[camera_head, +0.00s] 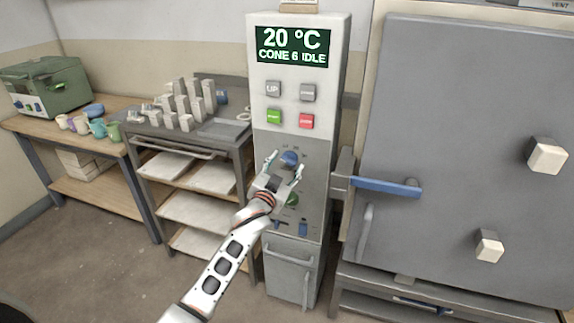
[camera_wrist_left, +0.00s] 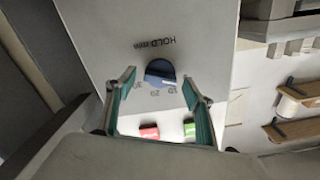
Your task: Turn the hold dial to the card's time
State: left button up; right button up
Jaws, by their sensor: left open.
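The blue hold dial (camera_head: 290,158) is on the lower front panel of the kiln controller (camera_head: 262,95). In the left wrist view the dial (camera_wrist_left: 160,72) sits below the label "HOLD min", with the numbers 30, 20 and 10 near it. Its exact setting is too small to read. My left gripper (camera_head: 285,164) is open in front of the dial. In the wrist view its green-padded fingers are spread on either side of the dial, apart from it. A pale card edge (camera_head: 290,4) shows at the top of the head view, its writing cut off. My right gripper is not in view.
The display (camera_head: 294,46) reads 20 °C, CONE 6 IDLE. The kiln door handle (camera_head: 388,187) juts out at right; a shelf cart (camera_head: 185,150) stands left.

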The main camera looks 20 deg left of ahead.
pick_arm(q)
jog(key=shift+w, duration=0.55)
jog(key=c, duration=1.1)
jog(key=shift+m, duration=0.4)
jog(key=m+p, duration=0.1)
jog(key=m, duration=0.2)
jog(key=shift+m, duration=2.5)
jog(key=shift+f, duration=0.1)
jog(key=o, duration=1.1)
